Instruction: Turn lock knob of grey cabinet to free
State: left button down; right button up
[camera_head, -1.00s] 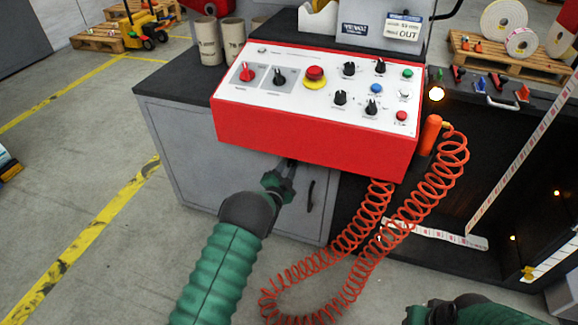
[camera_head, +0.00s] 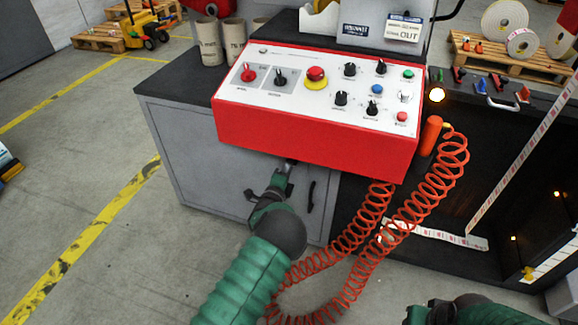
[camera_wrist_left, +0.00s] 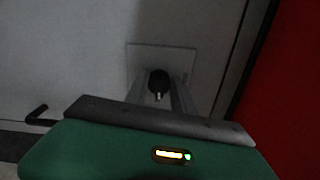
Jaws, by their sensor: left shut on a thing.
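The grey cabinet (camera_head: 185,150) stands below the red control panel. Its lock knob (camera_wrist_left: 158,82) shows in the left wrist view as a small black knob with a light mark, in front of a square plate (camera_wrist_left: 160,52) on the door. My left gripper (camera_wrist_left: 159,94) has one finger on each side of the knob and is shut on it. In the head view my left gripper (camera_head: 289,167) reaches the cabinet front just under the panel, and the knob is hidden there. A green part of my right arm shows at the bottom right, but its gripper is out of view.
The red control panel (camera_head: 310,142) overhangs close above my left gripper. A black door handle (camera_head: 311,195) is to the gripper's right. A coiled orange cable (camera_head: 405,215) hangs further right. Open floor (camera_head: 90,255) lies to the left.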

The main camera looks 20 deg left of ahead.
pick_arm(q)
jog(key=shift+s+d+f+m, duration=0.1)
jog(key=shift+d+f+m, duration=0.15)
jog(key=shift+m, duration=0.25)
jog(key=c, duration=1.1)
grip_release()
jog(key=shift+o, duration=0.2)
jog(key=shift+r, duration=0.1)
jog(key=shift+a, duration=0.1)
jog(key=s+p, duration=0.6)
jog(key=s, duration=1)
jog(key=shift+s+a, duration=0.25)
jog(key=shift+s, duration=0.1)
jog(key=shift+w+a, duration=0.1)
